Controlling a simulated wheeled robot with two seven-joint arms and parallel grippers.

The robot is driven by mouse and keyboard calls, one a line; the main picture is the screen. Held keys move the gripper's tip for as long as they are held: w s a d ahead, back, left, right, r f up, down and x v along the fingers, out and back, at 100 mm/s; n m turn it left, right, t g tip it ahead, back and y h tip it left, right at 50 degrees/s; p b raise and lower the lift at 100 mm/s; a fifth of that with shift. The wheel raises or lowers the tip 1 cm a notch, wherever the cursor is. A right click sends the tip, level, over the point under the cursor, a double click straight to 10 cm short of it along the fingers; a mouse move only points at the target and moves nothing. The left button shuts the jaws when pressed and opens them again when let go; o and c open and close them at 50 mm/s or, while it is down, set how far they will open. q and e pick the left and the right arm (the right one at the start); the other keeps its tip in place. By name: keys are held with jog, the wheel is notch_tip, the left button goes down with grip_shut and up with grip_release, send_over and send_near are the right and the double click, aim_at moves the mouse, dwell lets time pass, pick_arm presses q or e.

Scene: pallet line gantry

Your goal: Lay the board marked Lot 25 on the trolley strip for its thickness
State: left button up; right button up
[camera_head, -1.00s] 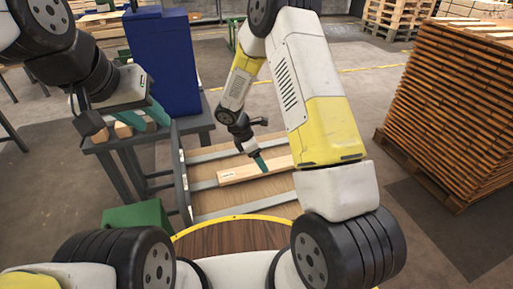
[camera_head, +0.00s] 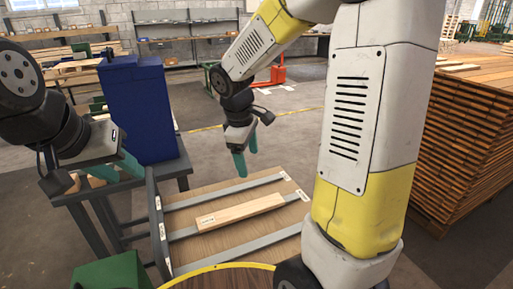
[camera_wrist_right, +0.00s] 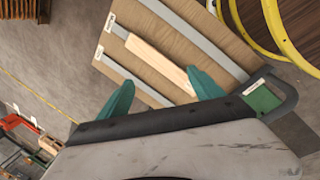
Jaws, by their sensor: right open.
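A pale wooden board (camera_head: 240,212) with a small white label, too small to read, lies flat along the middle grey strip (camera_head: 183,233) of the low trolley (camera_head: 218,243). It also shows in the right wrist view (camera_wrist_right: 158,62). My right gripper (camera_head: 240,164) is open and empty above and behind the board, clear of it. Its two teal fingers stand wide apart in the right wrist view (camera_wrist_right: 162,92). My left gripper (camera_head: 118,170) is at the left, over the dark table by the blue box. Whether its teal fingers are shut is unclear.
A tall blue box (camera_head: 138,110) stands on the dark table (camera_head: 85,193), with small wooden pieces (camera_head: 97,181) near my left gripper. A big stack of boards (camera_head: 470,130) stands at the right. The other trolley strips (camera_head: 225,193) look bare. Open floor lies behind the trolley.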

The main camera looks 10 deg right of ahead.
jog(key=s+d+r+m+t+y, duration=0.1)
jog(key=s+r+m+t+y, duration=0.1)
jog(key=s+r+m, duration=0.3)
jog(key=s+r+m+t+y, duration=0.2)
jog(key=s+r+m, duration=0.4)
jog(key=s, duration=0.4)
jog(key=shift+s+d, duration=0.3)
jog(key=shift+d, duration=0.05)
dwell(0.3)
